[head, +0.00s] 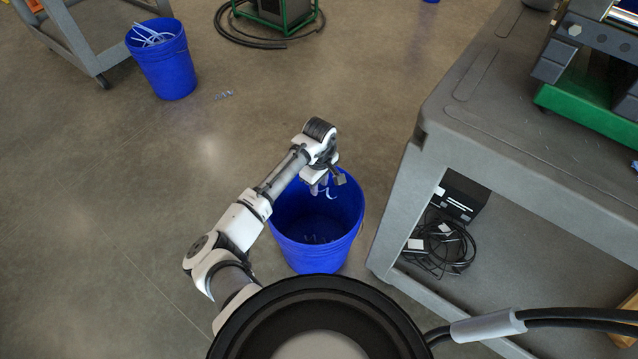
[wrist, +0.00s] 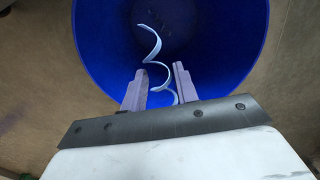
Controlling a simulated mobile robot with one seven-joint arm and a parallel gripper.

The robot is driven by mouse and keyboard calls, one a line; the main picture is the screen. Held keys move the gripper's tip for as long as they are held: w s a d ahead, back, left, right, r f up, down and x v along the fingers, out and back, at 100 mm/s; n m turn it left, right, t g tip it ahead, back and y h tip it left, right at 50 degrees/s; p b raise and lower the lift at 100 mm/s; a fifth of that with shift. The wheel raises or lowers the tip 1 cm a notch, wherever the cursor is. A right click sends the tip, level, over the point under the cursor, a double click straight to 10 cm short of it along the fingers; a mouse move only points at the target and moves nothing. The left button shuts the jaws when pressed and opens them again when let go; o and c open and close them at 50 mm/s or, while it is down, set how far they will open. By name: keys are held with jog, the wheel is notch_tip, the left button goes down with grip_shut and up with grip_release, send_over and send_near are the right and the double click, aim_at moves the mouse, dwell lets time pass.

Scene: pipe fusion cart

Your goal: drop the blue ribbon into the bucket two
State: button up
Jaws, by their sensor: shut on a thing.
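The blue ribbon is a thin, pale blue curl (wrist: 151,48) between the fingers of my gripper (wrist: 160,82), with its coils extending beyond the tips. In the head view the ribbon (head: 331,192) hangs at my gripper (head: 320,188), over the mouth of the near blue bucket (head: 316,260). My gripper is shut on the ribbon and points down into this bucket, whose blue wall (wrist: 98,50) surrounds the ribbon in the wrist view. A few pale scraps lie at the bucket's bottom. I see no number on the bucket.
A second blue bucket (head: 167,72) holding pale ribbons stands at the upper left beside a grey cart (head: 75,48). A larger grey cart (head: 530,185) stands close to the right of the near bucket, with black cables (head: 440,245) on its lower shelf. The floor to the left is mostly clear.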

jog(key=o, duration=1)
jog(key=shift+r, duration=0.1)
notch_tip(320, 180, up, 14)
jog(key=p, duration=0.1)
jog(key=shift+f+p, duration=0.2)
jog(key=shift+p, duration=0.2)
